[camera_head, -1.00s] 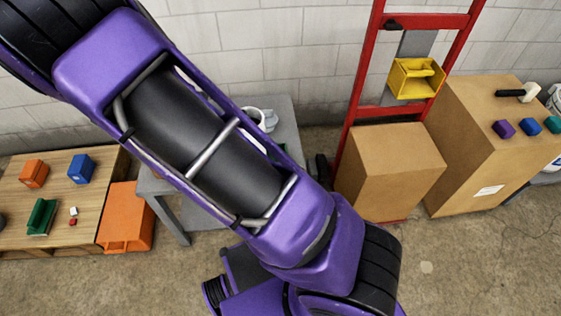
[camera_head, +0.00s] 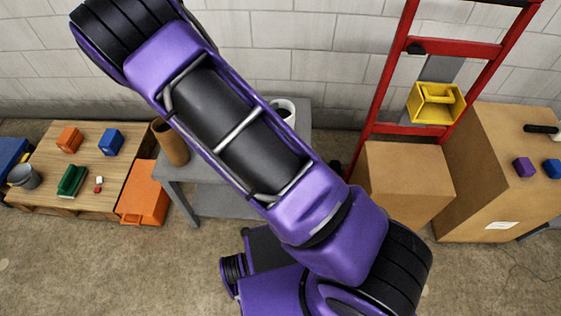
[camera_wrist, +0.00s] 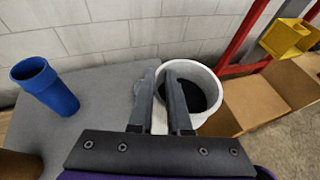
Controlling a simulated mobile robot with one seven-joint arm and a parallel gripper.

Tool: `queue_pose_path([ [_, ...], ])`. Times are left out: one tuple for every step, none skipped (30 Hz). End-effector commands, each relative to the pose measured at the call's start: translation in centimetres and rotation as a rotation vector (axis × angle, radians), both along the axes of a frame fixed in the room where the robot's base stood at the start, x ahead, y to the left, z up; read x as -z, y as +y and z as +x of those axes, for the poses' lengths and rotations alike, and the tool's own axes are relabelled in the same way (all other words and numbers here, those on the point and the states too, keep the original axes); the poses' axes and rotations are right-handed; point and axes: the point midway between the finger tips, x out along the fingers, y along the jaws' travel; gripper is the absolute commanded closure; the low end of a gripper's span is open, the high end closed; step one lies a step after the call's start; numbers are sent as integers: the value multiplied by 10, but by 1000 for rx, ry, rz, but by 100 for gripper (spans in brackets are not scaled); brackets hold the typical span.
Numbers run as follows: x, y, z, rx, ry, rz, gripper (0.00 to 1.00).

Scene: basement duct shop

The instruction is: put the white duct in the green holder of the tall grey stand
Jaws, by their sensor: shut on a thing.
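A white duct (camera_wrist: 205,78), round with a dark inside, stands on a grey table (camera_wrist: 100,92) in the wrist view. It also shows past my arm in the head view (camera_head: 285,108). My gripper (camera_wrist: 163,68) is shut on the duct's near-left wall, one finger inside the rim and one outside. My arm hides my gripper in the head view. I cannot make out the green holder now; a tall grey stand is not clearly seen either.
A blue duct (camera_wrist: 45,85) and a brown duct (camera_head: 170,142) stand on the same grey table. To the right are a red hand truck (camera_head: 392,75) with a yellow holder (camera_head: 433,103) and cardboard boxes (camera_head: 405,185). A low wooden table (camera_head: 45,160) with small blocks is at left.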

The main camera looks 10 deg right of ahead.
Motion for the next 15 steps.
queue_pose_path([
  [-2,0,2,-13,4,0,100],
  [0,1,3,-21,6,1,100],
  [5,2,3,-27,8,1,100],
  [10,2,4,-30,8,3,100],
  [15,2,4,-32,10,2,100],
  [23,2,4,-35,11,2,100],
  [30,2,4,-35,12,3,100],
  [35,2,4,-35,12,1,100],
  [42,2,4,-35,11,2,100],
  [46,2,4,-34,10,4,100],
  [51,2,4,-33,11,3,100],
  [55,2,4,-33,10,3,100],
  [58,2,4,-33,9,4,100],
  [60,2,4,-33,8,4,100],
  [62,2,4,-32,8,4,100],
])
